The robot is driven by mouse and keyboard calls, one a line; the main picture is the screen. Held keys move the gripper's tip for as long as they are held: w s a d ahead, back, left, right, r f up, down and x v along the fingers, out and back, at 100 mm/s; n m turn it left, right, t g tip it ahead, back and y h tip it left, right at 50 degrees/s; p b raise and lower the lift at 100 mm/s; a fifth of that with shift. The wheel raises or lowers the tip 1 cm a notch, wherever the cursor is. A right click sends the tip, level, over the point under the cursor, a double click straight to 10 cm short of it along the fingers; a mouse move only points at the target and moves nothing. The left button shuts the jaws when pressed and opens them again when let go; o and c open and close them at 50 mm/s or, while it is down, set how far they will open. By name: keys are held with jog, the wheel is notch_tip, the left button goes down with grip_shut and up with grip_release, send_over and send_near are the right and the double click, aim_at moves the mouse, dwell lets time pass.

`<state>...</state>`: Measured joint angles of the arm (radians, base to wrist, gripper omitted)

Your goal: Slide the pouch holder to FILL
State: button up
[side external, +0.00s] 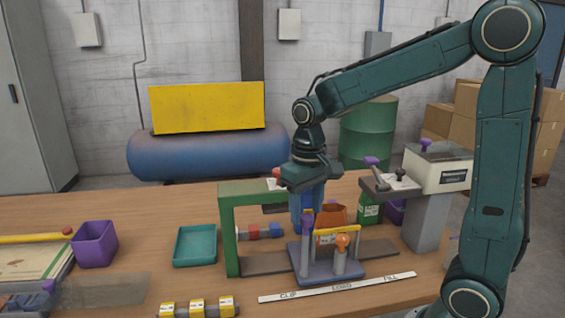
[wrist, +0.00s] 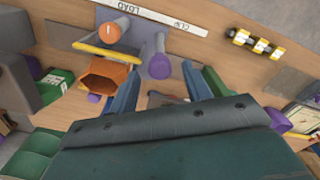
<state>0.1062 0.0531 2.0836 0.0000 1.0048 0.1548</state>
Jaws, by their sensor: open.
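The pouch holder (side external: 322,270) is a grey-blue base on a dark rail (side external: 375,250), beside the LOAD mark of the white strip (side external: 340,287). It carries a purple-topped post (side external: 304,250), an orange-knobbed post (side external: 341,257) and a yellow bar (side external: 338,230). An orange pouch (side external: 331,213) stands behind the bar; its open mouth shows in the wrist view (wrist: 103,78). My gripper (side external: 307,210) is open, pointing down just above the purple-topped post. In the wrist view the purple top (wrist: 160,67) lies between my blue fingers (wrist: 161,72); contact cannot be told.
A green frame (side external: 229,235) stands over the rail's left end. A grey filler with a white hopper (side external: 440,170) stands at the right, beyond FILL. A teal tray (side external: 195,246) and purple bin (side external: 94,244) are left; yellow-banded blocks (side external: 197,308) lie in front.

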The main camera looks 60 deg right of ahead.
jog(key=shift+f, duration=0.65)
jog(key=shift+c, duration=0.2)
grip_shut()
jog(key=shift+s+d, duration=0.1)
jog(key=s+d, duration=0.9)
jog(key=shift+d, duration=0.2)
dwell(0.5)
jog(key=shift+s+r, duration=0.1)
jog(key=shift+o, duration=0.2)
grip_release()
